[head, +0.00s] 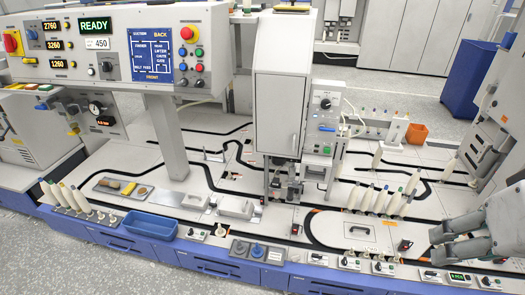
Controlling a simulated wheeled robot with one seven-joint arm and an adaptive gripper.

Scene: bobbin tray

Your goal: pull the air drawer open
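A row of blue drawer fronts runs along the machine's front edge in the head view. One is at the left (122,246), one nearer the middle (214,268), and both have dark handle slots. They look shut. Any labels are too small to read, so I cannot tell which one is the air drawer. My gripper (434,248) is at the right, above the grey machine deck. Its two fingers point left with a gap between them, and nothing shows in it. It is apart from the drawer fronts.
A blue tray (150,227) sits on the front ledge. White bobbins (395,203) stand upright near my gripper, and more (68,196) stand at the left. A control panel (120,47) overhangs the deck on a post. Grey floor (60,265) is free at the front left.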

